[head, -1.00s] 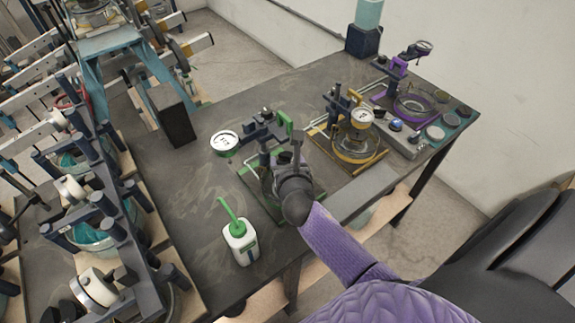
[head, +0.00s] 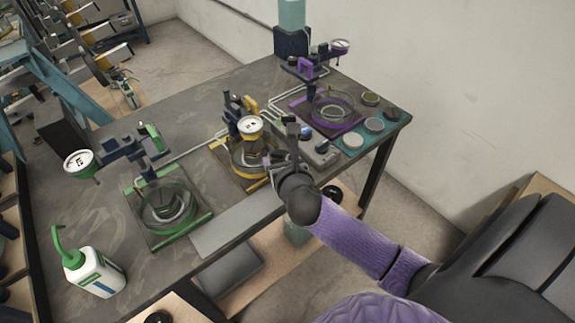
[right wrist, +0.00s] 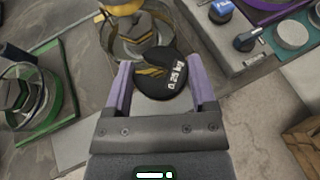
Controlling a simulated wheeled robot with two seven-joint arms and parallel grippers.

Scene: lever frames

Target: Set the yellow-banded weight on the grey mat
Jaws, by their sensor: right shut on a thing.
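The yellow-banded weight (right wrist: 166,73) is a black disc marked 0.25 kg, with yellow stripes on its left side in the right wrist view. My right gripper (right wrist: 161,88) is shut on it, a purple finger on each side. In the head view my right gripper (head: 285,168) is over the table's front part, just right of the yellow lever frame (head: 245,160); the weight is hard to make out there. The grey mat (head: 232,226) is a bare, pale strip along the front edge, left of the gripper. It also shows in the right wrist view (right wrist: 72,148). My left gripper is not in view.
A green lever frame (head: 165,215) stands left of the yellow one, and a purple one (head: 330,108) at the back right. A white bottle with a green spout (head: 95,272) stands at the front left. A grey control box (head: 312,147) is close beyond my gripper.

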